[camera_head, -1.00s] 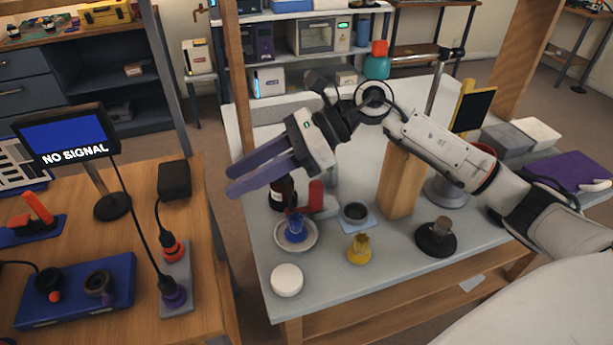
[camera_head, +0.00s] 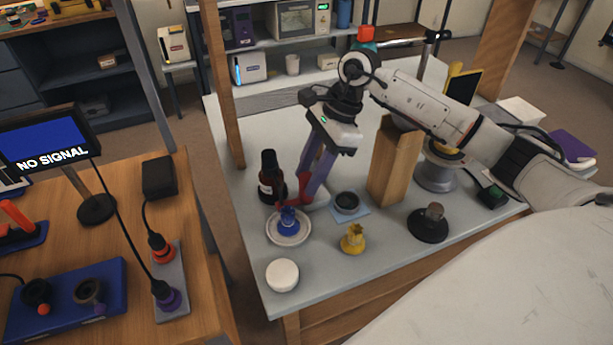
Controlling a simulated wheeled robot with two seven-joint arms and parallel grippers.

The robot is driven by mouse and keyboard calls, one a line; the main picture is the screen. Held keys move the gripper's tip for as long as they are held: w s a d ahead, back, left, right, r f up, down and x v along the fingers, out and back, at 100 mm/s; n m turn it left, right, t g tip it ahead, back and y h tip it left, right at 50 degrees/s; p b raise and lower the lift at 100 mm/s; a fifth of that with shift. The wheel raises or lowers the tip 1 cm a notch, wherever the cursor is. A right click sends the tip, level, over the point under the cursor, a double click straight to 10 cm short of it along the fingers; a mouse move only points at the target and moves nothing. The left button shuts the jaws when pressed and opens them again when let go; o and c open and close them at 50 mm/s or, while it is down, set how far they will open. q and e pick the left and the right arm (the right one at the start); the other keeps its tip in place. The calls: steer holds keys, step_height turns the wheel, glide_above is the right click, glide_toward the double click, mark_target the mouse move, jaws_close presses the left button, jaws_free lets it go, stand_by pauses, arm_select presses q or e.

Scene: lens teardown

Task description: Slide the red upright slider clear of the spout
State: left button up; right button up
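The red upright slider (camera_head: 300,188) is on the grey-white bench, behind a blue piece (camera_head: 288,219) on a white saucer (camera_head: 275,236). My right gripper (camera_head: 312,190) points down at the slider, with its purple fingers over and beside it. The fingers hide part of the slider, and I cannot tell whether they are closed on it. A pale, rounded part (camera_head: 319,199), perhaps the spout, shows just right of the fingertips. How the slider sits against it is hidden. My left gripper is not in view.
A dark bottle (camera_head: 270,180) stands close left of the gripper. A dark cup (camera_head: 347,203) on a blue mat, a wooden block (camera_head: 394,165), a yellow piece (camera_head: 352,240), a black-based knob (camera_head: 430,222) and a white round lid (camera_head: 282,275) stand around.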

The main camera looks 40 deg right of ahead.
steer(key=shift+x, duration=0.8)
jaws_close()
steer(key=shift+s+d+f+b, duration=0.15)
steer(key=shift+d+b, duration=0.25)
steer(key=shift+d, duration=0.25)
steer(key=shift+s+d+b, duration=0.1)
steer(key=shift+d+b, duration=0.25)
steer(key=shift+d, duration=0.6)
jaws_free()
steer(key=shift+r, duration=0.3)
